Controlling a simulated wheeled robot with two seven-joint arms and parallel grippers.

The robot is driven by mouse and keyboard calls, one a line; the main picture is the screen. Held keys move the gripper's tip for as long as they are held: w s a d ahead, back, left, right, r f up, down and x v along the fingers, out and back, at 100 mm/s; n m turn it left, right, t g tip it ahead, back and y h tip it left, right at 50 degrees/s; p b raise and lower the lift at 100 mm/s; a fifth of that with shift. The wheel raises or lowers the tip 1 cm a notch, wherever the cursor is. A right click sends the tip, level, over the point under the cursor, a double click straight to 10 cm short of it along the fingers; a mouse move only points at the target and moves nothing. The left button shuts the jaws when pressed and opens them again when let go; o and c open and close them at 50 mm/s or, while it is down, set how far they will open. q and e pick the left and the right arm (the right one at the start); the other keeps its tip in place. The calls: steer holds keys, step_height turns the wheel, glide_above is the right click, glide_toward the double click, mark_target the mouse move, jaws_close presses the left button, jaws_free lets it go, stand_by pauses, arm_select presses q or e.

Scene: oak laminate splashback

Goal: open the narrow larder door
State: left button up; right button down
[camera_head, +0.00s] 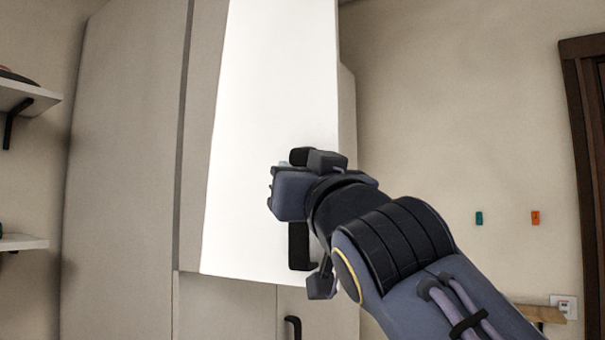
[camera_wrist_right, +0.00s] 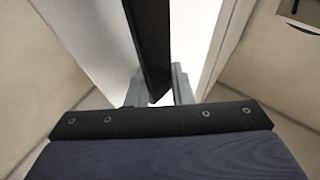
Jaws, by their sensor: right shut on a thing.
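The narrow larder door (camera_head: 270,100) is a tall, bright white panel in the head view. Its left edge slants against the grey cabinet front, and it seems to stand out from it; how far it is open I cannot tell. Its black bar handle (camera_head: 299,246) is upright near the right edge, with its middle hidden by my gripper. My right gripper (camera_head: 290,195) is shut on this handle. In the right wrist view the dark handle bar (camera_wrist_right: 150,40) runs down between the two grey fingers (camera_wrist_right: 159,88). My left gripper is not in view.
A tall grey cabinet front (camera_head: 125,150) stands to the left. A lower door with a black handle (camera_head: 293,327) is below. White wall shelves (camera_head: 25,95) are at far left. A dark door frame (camera_head: 585,120) and a small wooden ledge (camera_head: 540,313) are at right.

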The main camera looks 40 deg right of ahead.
steer(key=c, duration=1.2)
jaws_free()
steer(key=shift+w+a, duration=0.1)
steer(key=shift+w, duration=0.05)
steer(key=shift+c, duration=0.2)
steer(key=b+v, duration=0.2)
steer(key=v, duration=0.6)
steer(key=shift+w, duration=0.1)
